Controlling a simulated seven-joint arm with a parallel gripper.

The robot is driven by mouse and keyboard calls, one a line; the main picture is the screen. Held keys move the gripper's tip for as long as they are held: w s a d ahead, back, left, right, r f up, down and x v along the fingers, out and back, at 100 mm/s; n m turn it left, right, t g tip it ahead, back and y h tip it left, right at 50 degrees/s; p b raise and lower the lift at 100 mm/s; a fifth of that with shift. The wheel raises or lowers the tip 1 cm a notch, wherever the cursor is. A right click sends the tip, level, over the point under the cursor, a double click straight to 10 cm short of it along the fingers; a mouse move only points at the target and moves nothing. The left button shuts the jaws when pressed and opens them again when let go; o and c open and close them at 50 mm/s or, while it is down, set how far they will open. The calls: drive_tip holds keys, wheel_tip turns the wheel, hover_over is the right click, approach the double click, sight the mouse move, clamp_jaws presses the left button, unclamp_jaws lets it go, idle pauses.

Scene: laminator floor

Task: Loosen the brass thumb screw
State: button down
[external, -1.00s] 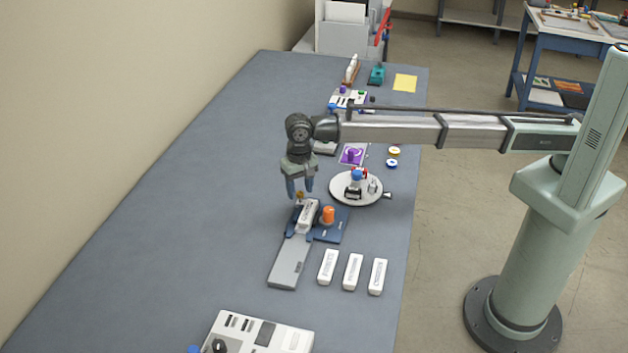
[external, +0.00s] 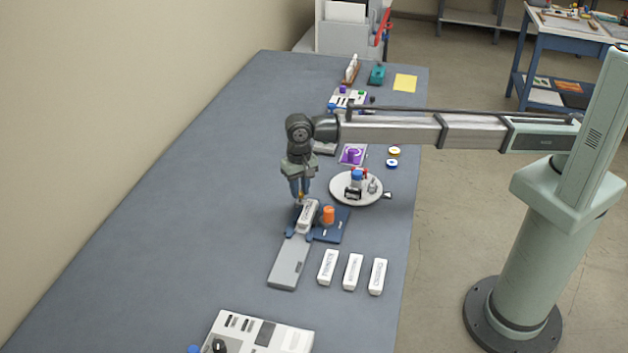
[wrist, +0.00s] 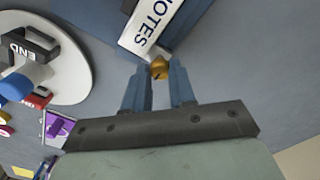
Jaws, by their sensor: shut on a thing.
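The brass thumb screw (wrist: 159,68) shows in the wrist view at the end of a white block lettered "NOTES" (wrist: 150,28). My gripper (wrist: 162,72) has its two blue fingers closed on either side of the screw, gripping it. In the external view my gripper (external: 301,199) points straight down at the far end of the white block (external: 307,217), which sits in a blue fixture (external: 330,232). The fingers hide most of the screw there.
An orange knob (external: 328,215) stands on the fixture, close to the right of my gripper. A round white turntable (external: 345,197) with small parts is further right. Three white lettered blocks (external: 353,272) lie in front. The table's left side is clear.

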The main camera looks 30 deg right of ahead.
drive_tip(key=n, duration=0.4)
drive_tip(key=shift+n, duration=0.3)
drive_tip(key=n, duration=0.4)
drive_tip(key=shift+n, duration=0.3)
drive_tip(key=n, duration=0.4)
drive_tip(key=shift+n, duration=2.4)
drive_tip(key=c, duration=0.9)
unclamp_jaws()
